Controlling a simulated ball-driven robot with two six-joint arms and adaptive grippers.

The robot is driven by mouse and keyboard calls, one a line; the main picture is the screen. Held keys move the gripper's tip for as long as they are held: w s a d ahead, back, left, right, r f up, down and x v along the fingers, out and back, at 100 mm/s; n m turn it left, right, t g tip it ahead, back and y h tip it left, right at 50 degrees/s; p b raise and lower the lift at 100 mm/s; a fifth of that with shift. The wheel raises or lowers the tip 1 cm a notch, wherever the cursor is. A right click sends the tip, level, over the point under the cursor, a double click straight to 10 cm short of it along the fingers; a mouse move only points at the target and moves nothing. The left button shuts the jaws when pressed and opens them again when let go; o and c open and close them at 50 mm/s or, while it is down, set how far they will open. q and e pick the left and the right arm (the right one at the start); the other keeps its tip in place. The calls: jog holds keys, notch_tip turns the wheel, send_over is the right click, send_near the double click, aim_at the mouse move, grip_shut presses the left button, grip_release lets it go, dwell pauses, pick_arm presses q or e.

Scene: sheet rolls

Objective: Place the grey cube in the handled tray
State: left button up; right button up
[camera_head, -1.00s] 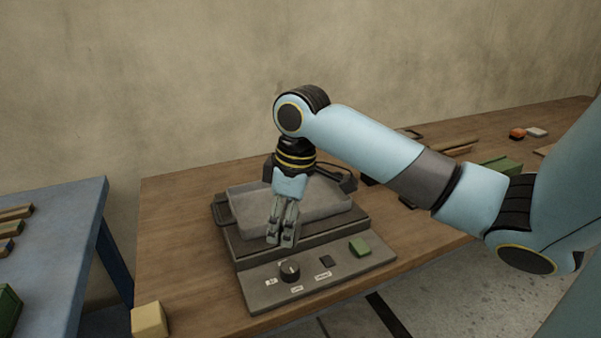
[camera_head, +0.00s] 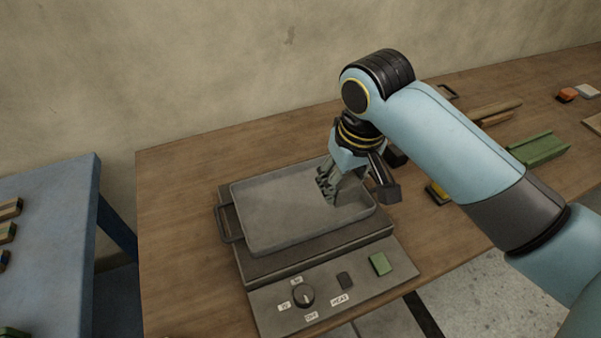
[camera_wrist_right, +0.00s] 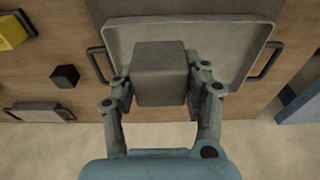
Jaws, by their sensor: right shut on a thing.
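The handled tray (camera_head: 290,215) is a shallow grey pan with a dark handle at its left end, lying on a hotplate-like device. In the right wrist view the tray (camera_wrist_right: 120,40) shows with handles at both ends. My right gripper (camera_head: 328,188) points down over the right part of the tray. It is shut on the grey cube, whose face (camera_wrist_right: 160,72) fills the space between the fingers in the right wrist view. The cube hides part of the tray there. In the head view I cannot make out the cube. My left gripper is not in view.
The device's front panel has a knob (camera_head: 303,295) and a green button (camera_head: 380,264). A green channel-shaped piece (camera_head: 538,149) lies right of my arm. A small black cube (camera_wrist_right: 65,77) and a yellow block (camera_wrist_right: 12,32) lie beside the tray. A blue table (camera_head: 50,230) stands left.

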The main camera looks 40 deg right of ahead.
jog(key=w+a+f, duration=0.2)
jog(key=w, duration=0.2)
send_over(288, 206)
jog(key=f, duration=0.4)
jog(key=shift+s+f, duration=0.15)
jog(key=shift+s, duration=0.25)
jog(key=shift+w+f, duration=0.2)
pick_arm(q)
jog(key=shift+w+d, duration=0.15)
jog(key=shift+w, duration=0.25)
pick_arm(e)
jog(key=shift+f, duration=1.95)
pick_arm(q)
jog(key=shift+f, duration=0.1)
pick_arm(e)
jog(key=shift+f, duration=0.15)
jog(key=o, duration=1.2)
